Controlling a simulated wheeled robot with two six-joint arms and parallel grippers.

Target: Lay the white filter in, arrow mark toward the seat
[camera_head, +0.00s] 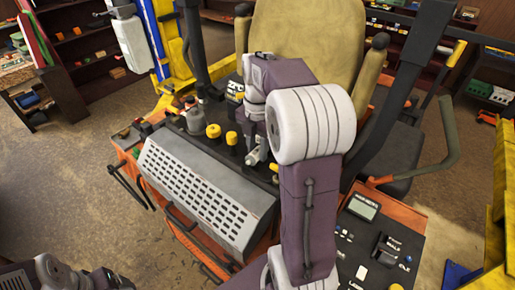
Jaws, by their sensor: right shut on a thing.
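My right arm reaches up from the bottom and bends down over the mower's open engine bay. My right gripper (258,154) is low among the engine parts, in front of the yellow seat (305,40). It is shut on a small pale piece that is mostly hidden by the gripper and arm. I take this for the white filter, but its outline and arrow mark cannot be made out. My left arm shows at the bottom left edge, with its dark end (108,280) cut off by the frame, and its jaws cannot be read.
A grey perforated cover (208,190) slopes in front of the engine bay. Yellow caps (213,131) stand left of my right gripper. A control panel (372,235) is at the right. A yellow lift post (168,45) stands behind left. Brown floor is free at the left.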

